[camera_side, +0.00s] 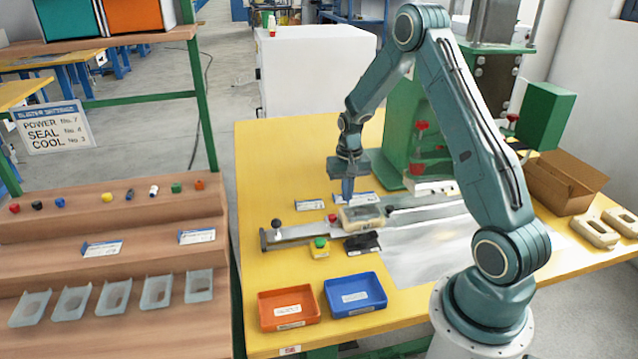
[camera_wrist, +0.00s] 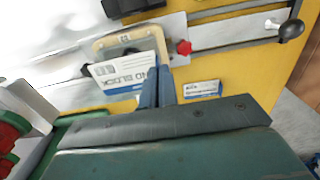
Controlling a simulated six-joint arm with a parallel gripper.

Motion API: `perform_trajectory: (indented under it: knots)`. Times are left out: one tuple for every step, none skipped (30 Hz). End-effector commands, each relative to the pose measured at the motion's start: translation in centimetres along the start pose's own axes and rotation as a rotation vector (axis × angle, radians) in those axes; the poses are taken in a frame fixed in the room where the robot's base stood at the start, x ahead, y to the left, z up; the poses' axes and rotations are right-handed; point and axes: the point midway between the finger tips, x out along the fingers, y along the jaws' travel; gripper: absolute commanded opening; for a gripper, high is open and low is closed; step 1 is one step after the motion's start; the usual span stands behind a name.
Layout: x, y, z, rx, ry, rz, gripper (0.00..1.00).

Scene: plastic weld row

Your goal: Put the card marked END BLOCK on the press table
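The white card with a blue edge (camera_wrist: 122,76) is at my fingertips in the wrist view, its lettering upside down; part of it seems to read "BLOCK". My gripper's narrow fingers (camera_wrist: 158,88) are close together and look shut on the card's edge. The card looks larger than the other card, so it seems raised above the table; the exact gap is hidden.
Another card (camera_side: 311,204) lies flat on the table. A slide fixture with a tan frame (camera_side: 362,216) and a red knob (camera_wrist: 184,47) is close by. The green press (camera_side: 400,130) rises behind. The table's left rear is clear.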

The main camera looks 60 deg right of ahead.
Motion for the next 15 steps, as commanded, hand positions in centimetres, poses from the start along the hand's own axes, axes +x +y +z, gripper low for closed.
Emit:
perform_trajectory:
  knots:
    - [-0.2,0.0,0.0,0.0,0.001,0.0,0.0]
    - [-0.4,0.0,0.0,0.0,0.001,0.0,0.0]
    - [-0.5,0.0,0.0,0.0,0.001,0.0,0.0]
    - [-0.7,0.0,0.0,0.0,0.001,0.0,0.0]
    - [-0.8,0.0,0.0,0.0,0.001,0.0,0.0]
    - [-0.9,0.0,0.0,0.0,0.001,0.0,0.0]
    - [-1.1,0.0,-0.1,0.0,0.002,0.0,0.0]
    - [-1.2,0.0,-0.1,0.0,0.002,0.0,0.0]
    - [-1.4,0.0,-0.1,0.0,0.002,0.0,0.0]
    - [-1.5,0.0,0.0,0.0,0.002,0.0,0.0]
    - [-1.7,0.0,0.0,0.0,0.001,0.0,0.0]
    - [-1.8,0.0,0.0,0.0,0.001,0.0,0.0]
    - [-1.9,0.0,0.0,0.0,0.001,0.0,0.0]
    - [-2.1,0.0,0.0,0.0,0.001,0.0,0.0]
    - [-2.2,0.0,0.0,0.0,0.001,0.0,0.0]
